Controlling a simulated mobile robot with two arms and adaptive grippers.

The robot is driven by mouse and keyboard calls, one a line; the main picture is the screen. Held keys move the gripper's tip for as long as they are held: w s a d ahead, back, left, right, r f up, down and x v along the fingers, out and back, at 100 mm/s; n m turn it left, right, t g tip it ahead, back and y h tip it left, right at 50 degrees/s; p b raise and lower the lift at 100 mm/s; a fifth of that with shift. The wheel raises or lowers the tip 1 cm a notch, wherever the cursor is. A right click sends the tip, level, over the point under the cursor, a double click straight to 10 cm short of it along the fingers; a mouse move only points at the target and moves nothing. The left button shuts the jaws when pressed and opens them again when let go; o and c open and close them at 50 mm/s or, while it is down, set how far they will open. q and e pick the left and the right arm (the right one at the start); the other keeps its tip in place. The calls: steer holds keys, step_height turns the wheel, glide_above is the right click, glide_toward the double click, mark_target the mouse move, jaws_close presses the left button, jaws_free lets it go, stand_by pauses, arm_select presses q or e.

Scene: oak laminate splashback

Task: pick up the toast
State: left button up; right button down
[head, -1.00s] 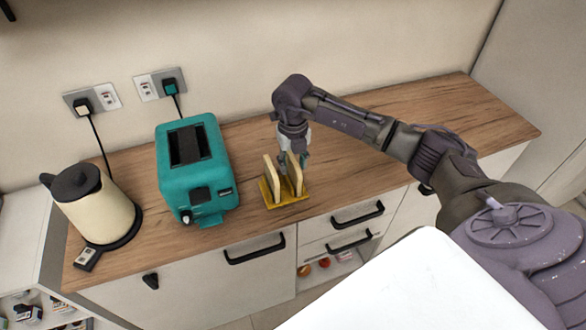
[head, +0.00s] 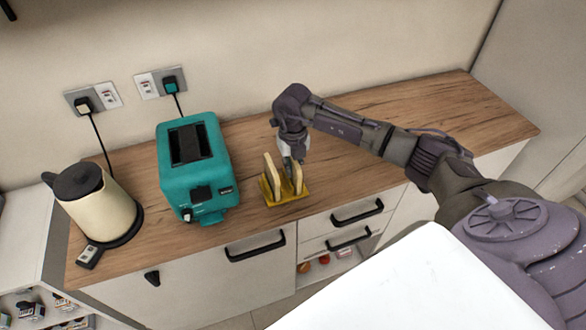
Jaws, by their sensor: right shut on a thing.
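Two pale slices of toast stand upright in a yellow rack on the counter. The left slice (head: 271,177) shows clearly. The right slice (head: 297,179) is partly hidden by my right gripper. The yellow rack (head: 284,201) sits near the counter's front edge, right of the toaster. My right gripper (head: 291,167) points down at the rack and is shut on the right slice, which still stands in the rack. The fingertips are small and partly hidden. My left gripper is out of view.
A teal toaster (head: 195,172) stands just left of the rack. A cream kettle (head: 101,211) stands on its base at the far left. Both have cords to wall sockets. The wooden counter (head: 440,122) is clear to the right. Drawer handles lie below the front edge.

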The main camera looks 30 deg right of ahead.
steer(key=shift+r, duration=0.15)
step_height(320, 180, up, 4)
steer(key=shift+f+b, duration=0.1)
steer(key=shift+b, duration=0.9)
steer(key=s+d+r+b, duration=0.3)
steer(key=s+d+r, duration=0.3)
steer(key=s, duration=0.4)
steer(key=shift+r, duration=0.5)
